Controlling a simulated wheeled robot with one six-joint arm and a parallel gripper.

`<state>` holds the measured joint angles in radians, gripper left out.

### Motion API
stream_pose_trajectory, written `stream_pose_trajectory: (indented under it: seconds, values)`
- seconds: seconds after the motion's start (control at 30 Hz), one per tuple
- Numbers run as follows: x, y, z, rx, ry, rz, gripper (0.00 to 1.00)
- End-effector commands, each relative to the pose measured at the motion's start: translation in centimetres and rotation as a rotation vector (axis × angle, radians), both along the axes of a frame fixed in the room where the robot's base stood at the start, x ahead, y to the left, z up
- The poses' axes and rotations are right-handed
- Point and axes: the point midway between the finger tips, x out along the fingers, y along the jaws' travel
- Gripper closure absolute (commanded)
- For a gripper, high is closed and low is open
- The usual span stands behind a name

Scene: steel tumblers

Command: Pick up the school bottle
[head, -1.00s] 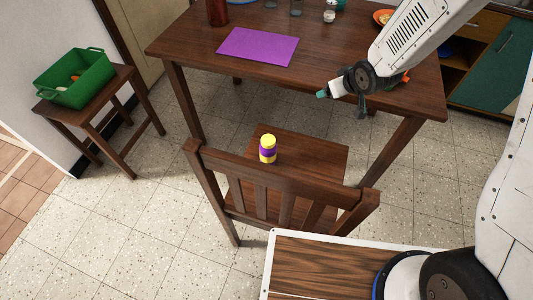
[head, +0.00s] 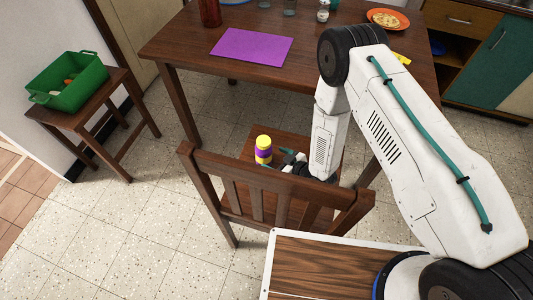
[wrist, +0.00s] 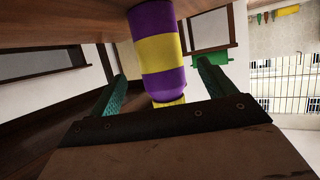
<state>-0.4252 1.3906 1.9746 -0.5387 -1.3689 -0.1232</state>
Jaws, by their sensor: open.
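The school bottle (head: 263,150), banded in yellow and purple, stands upright on the seat of the wooden chair (head: 265,185). My gripper (head: 281,160) is low over the seat, just right of the bottle, partly hidden by the chair back in the head view. In the wrist view the bottle (wrist: 163,66) shows large and close between the two teal fingers, which are spread apart with a gap on each side. I cannot tell exactly how far the fingertips reach around it.
The chair back rises in front of the seat. The table (head: 185,40) behind carries a purple mat (head: 252,47), a red bottle (head: 210,12) and an orange plate (head: 387,19). A green basket (head: 68,85) sits on a stool at left. The tiled floor at left is clear.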

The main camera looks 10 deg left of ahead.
Motion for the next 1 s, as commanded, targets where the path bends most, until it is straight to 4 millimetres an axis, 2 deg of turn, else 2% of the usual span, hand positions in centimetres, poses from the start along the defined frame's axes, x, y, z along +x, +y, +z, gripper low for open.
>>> stream_pose_trajectory:
  seconds: [0.5,0.77,0.8,0.97,1.0]
  values:
    - [3.3,5.2,-2.4,0.000,0.000,0.000,0.18]
    - [3.6,5.6,-2.5,0.000,0.000,-0.001,0.18]
    - [3.6,5.6,-2.5,0.000,0.000,-0.001,0.20]
    - [3.6,5.5,-2.5,-0.001,0.000,-0.001,0.65]
    - [3.6,5.5,-2.5,-0.001,0.000,-0.001,0.67]
